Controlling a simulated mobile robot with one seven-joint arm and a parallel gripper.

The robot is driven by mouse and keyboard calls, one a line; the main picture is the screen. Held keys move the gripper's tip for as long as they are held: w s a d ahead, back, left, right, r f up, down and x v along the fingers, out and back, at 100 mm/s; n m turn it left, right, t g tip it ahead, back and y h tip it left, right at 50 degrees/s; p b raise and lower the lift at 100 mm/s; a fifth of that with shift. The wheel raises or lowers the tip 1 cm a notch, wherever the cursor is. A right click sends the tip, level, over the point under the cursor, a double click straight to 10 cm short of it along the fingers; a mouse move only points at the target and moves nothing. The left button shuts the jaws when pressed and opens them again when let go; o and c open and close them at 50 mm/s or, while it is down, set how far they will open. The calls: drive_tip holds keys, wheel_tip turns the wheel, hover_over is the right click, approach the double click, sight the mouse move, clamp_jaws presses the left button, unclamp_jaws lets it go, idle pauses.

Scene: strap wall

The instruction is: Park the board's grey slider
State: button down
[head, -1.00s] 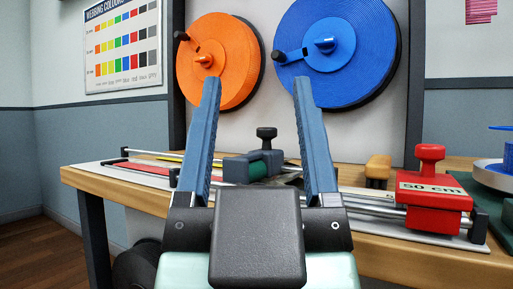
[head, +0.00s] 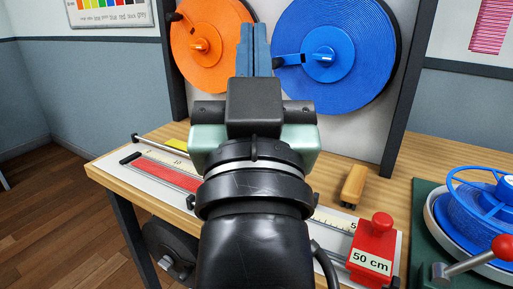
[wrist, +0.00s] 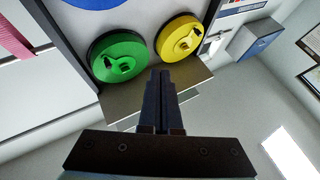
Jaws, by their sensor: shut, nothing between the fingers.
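The measuring board (head: 391,253) lies on the wooden bench, with a red strip (head: 165,173) at its left part and a red block marked 50 cm (head: 373,247) at its right end. The grey slider does not show now; my arm covers the middle of the board. My gripper (head: 254,30) is shut and empty. It is raised above the bench, and its fingers appear between the orange and blue reels in the head view. In the wrist view its closed fingers (wrist: 160,75) point towards the green and yellow reels.
The orange reel (head: 207,50) and blue reel (head: 333,55) hang on the back panel. The wrist view shows a green reel (wrist: 117,58) and a yellow reel (wrist: 178,38). A tan wooden-looking block (head: 353,185) sits behind the board. A blue winder (head: 480,205) stands at right.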

drive_tip(key=w+f+g+y+p, duration=0.1)
drive_tip(key=w+f+g+p, duration=0.2)
drive_tip(key=w+g+p, duration=0.5)
drive_tip(key=s+f+m+y+p, duration=0.25)
drive_tip(key=f+p, duration=0.35)
drive_tip(key=f, duration=0.3)
drive_tip(key=s+d+f+m+t+y, duration=0.1)
drive_tip(key=s+d+f+m, duration=0.2)
drive_tip(key=s+f+m, duration=0.35)
drive_tip(key=s+d+f+m, duration=0.4)
drive_tip(key=s+f+m, duration=0.2)
drive_tip(key=s, duration=0.2)
drive_tip(key=x, duration=0.3)
drive_tip(key=p+x, duration=0.1)
drive_tip(key=x, duration=0.6)
drive_tip(key=shift+w+a+r+p, duration=0.15)
drive_tip(key=shift+w+a+p, duration=0.1)
drive_tip(key=shift+a+p, duration=0.15)
drive_tip(key=shift+w+a, duration=0.25)
drive_tip(key=shift+a, duration=0.3)
drive_tip(key=shift+w+a, duration=0.25)
drive_tip(key=shift+a, duration=0.25)
drive_tip(key=shift+w+a+p, duration=0.25)
drive_tip(key=shift+a+p, duration=0.05)
drive_tip(key=shift+a, duration=0.2)
